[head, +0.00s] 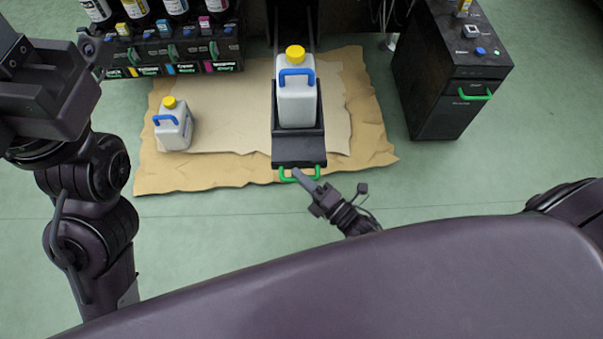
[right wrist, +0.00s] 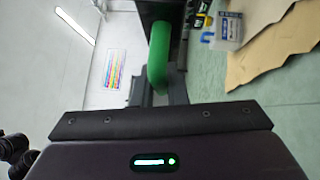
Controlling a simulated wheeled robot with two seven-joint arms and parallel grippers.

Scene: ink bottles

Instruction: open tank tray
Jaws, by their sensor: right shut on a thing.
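The black tank tray (head: 298,150) extends toward me over the brown sheets, with a green handle (head: 284,174) on its front. A white jug (head: 297,105) with a yellow cap and blue handle stands upright in it. My right gripper (head: 306,180) is shut on the green handle. In the right wrist view the green handle (right wrist: 160,58) is between the fingers. My left arm is at the left edge of the head view. Its gripper (head: 40,90) is away from the tray, and its jaws cannot be made out.
A second white jug (head: 173,126) stands on the brown cardboard (head: 240,170) left of the tray. An ink bottle rack (head: 180,50) is at the back left. A black cabinet (head: 450,75) with a green handle stands at the right. The green floor in front is clear.

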